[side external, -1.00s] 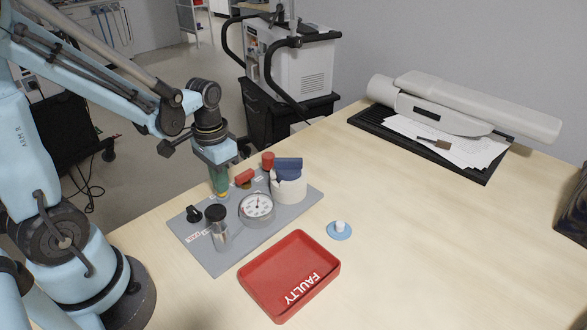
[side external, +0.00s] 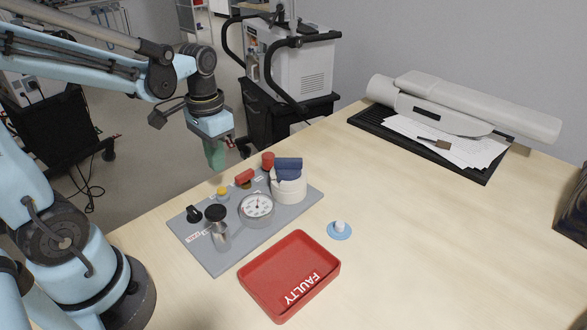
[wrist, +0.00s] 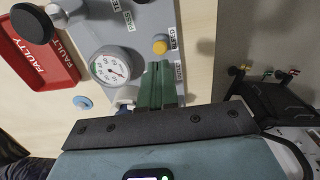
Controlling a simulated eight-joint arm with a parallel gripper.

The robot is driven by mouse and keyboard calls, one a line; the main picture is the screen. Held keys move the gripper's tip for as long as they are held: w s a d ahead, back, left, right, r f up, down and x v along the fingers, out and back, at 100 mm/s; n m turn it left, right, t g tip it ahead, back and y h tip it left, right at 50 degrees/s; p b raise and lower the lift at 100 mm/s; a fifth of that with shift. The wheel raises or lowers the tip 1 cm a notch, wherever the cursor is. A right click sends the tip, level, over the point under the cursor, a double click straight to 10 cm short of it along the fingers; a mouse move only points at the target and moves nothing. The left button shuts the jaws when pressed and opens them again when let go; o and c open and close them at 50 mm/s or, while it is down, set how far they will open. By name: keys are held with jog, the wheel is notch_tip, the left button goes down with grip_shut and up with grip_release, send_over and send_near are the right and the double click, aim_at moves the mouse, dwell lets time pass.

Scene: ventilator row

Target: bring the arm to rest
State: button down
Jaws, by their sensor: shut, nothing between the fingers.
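My gripper (side external: 215,155) hangs from the wrist with green fingers pointing down, above and behind the far left edge of the grey panel (side external: 215,262). It is shut and empty. In the wrist view the green fingers (wrist: 161,85) are together, near the yellow knob (wrist: 160,47) and the round gauge (wrist: 111,67) but apart from them in height. The yellow knob (side external: 222,193) is uncovered on the panel in the side view.
The panel carries a gauge (side external: 256,207), a black knob (side external: 194,214), a black-topped metal fitting (side external: 217,228), red parts (side external: 244,177) and a white cylinder with a blue top (side external: 288,183). A red FAULTY tray (side external: 275,270) and a blue disc (side external: 340,231) lie nearby.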

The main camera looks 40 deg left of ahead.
jog(key=shift+r, duration=0.1)
jog(key=d+r+t, duration=0.3)
jog(key=d+t, duration=0.4)
jog(key=shift+r, duration=0.35)
